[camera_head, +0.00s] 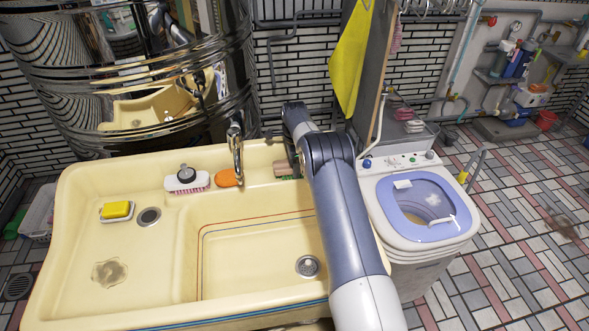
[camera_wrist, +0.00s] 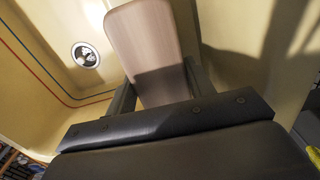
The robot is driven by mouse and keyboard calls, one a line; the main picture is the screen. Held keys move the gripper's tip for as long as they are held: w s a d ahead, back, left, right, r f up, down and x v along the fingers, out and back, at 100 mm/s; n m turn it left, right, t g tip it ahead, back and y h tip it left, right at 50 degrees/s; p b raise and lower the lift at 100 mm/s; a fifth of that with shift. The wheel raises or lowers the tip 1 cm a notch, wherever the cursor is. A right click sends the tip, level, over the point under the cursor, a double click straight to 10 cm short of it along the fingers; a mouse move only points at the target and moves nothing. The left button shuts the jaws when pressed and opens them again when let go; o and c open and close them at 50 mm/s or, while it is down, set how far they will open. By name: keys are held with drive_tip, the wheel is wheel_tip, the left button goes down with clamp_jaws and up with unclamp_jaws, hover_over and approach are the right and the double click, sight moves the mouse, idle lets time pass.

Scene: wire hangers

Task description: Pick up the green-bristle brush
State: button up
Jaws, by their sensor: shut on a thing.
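The green-bristle brush (camera_head: 282,168) shows at the right back ledge of the cream sink, just left of my arm. A brown back and a strip of green bristles are visible; my arm hides the rest. In the wrist view its flat wooden back (camera_wrist: 146,45) stands between the two dark fingers of my gripper (camera_wrist: 160,88). My gripper is shut on the brush, with a finger at each side. The bristles are hidden in the wrist view. I cannot tell whether the brush still touches the ledge.
The cream sink (camera_head: 75,225) holds a pink-bristle brush (camera_head: 187,181), an orange oval thing (camera_head: 228,178) and a yellow sponge (camera_head: 115,210) on a dish. The faucet (camera_head: 236,150) stands left of the held brush. A washing machine (camera_head: 415,255) stands right of my arm. The basin looks empty.

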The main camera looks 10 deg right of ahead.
drive_tip(key=shift+c, duration=0.7)
drive_tip(key=shift+r, duration=0.1)
wheel_tip(320, 180, up, 10)
drive_tip(key=shift+f+b, duration=0.1)
drive_tip(key=shift+b, duration=0.8)
drive_tip(key=o, duration=0.4)
drive_tip(key=shift+c, duration=1.3)
drive_tip(key=shift+d, duration=0.1)
